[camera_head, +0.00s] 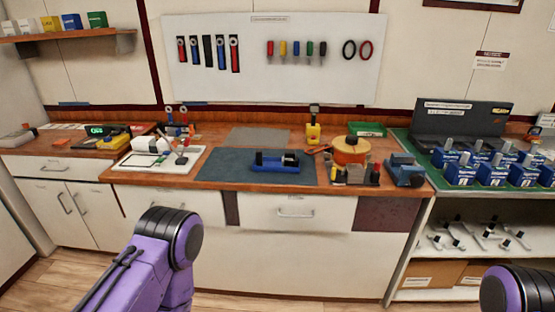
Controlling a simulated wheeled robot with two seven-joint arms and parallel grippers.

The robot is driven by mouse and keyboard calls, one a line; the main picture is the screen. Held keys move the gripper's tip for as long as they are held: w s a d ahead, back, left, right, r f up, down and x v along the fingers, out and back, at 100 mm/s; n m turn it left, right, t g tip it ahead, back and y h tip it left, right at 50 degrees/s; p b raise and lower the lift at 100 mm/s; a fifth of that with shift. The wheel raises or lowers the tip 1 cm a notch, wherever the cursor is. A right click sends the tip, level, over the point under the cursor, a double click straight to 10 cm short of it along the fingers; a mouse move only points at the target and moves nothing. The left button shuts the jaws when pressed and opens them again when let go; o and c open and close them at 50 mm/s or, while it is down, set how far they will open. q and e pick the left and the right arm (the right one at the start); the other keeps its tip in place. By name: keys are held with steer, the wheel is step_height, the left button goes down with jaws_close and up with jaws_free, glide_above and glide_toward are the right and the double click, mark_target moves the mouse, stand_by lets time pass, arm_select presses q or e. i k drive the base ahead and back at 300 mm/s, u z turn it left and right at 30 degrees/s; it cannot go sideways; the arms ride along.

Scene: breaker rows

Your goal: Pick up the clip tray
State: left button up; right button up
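A small green tray (378,132) lies at the back of the wooden workbench, right of the middle. A white tray (131,166) holding several small items lies on the left part of the bench. I cannot tell from this view which one is the clip tray; the contents of the green tray are too small to make out. Purple and black links of my two arms show at the bottom, in front of the bench. Both my left and right grippers are outside the picture.
A dark mat (222,168) bears a blue device (278,166). An orange round object (351,150), a yellow tool (313,132) and a blue-grey device (404,170) crowd the bench's right side. Several blue boxes (492,172) stand on the right-hand green surface. The grey mat (258,138) is bare.

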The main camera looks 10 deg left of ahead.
mark_target(261, 164)
steer(key=u, duration=0.55)
steer(key=i, duration=0.85)
steer(key=u, duration=0.35)
